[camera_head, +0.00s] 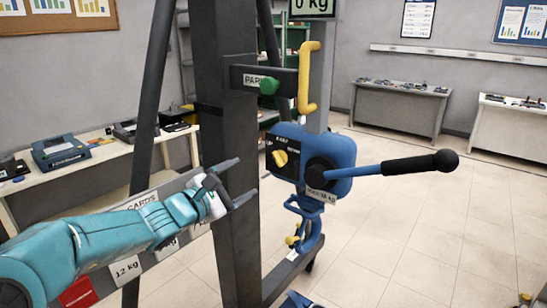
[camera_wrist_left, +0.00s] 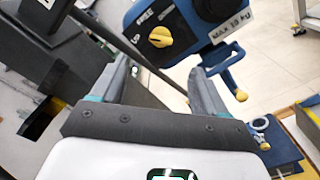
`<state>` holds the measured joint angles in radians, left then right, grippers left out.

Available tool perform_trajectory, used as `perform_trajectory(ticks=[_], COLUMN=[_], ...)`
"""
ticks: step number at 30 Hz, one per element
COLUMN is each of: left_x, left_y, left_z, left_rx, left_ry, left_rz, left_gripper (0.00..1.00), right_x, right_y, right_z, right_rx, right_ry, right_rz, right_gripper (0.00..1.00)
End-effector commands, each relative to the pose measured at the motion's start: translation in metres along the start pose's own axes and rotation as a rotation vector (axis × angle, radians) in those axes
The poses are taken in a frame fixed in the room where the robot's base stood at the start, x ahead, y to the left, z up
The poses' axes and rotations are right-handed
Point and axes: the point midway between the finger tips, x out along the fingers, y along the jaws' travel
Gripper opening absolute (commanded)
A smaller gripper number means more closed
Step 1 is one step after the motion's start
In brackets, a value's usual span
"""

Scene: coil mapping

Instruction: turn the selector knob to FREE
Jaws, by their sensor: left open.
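The yellow selector knob (camera_head: 280,158) sits on the dark plate at the left of the blue lever hoist (camera_head: 335,155). The wrist view also shows the knob (camera_wrist_left: 159,37), with FREE and UP printed on the plate near it. I cannot tell for sure which mark it points to. My left gripper (camera_head: 244,178) is open and empty, left of and a little below the knob, its fingers toward the hoist. In the wrist view the fingertips (camera_wrist_left: 163,72) lie below the knob, apart from it. My right gripper is not in view.
A long blue lever with a black grip (camera_head: 420,163) sticks out right from the hoist. A dark upright post (camera_head: 228,100) stands behind my left gripper. Benches line the walls.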

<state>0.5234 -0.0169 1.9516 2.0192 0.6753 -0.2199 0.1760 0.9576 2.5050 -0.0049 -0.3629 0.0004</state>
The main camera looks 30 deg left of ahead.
Motion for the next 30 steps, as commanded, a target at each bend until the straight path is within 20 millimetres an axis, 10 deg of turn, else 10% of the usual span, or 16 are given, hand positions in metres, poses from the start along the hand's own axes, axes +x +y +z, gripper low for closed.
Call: perform_trajectory(ticks=[15, 30], left_x=[0.115, 0.134], left_y=[0.002, 0.001], left_z=[0.0, -0.003], left_rx=[-0.001, 0.0], left_ry=[0.002, 0.003], left_rz=[-0.003, -0.001], left_gripper=[0.74, 0.68], right_x=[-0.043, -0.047], right_y=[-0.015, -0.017], right_z=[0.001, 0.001], right_rx=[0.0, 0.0], right_ry=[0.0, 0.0], right_rz=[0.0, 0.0], right_gripper=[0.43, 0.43])
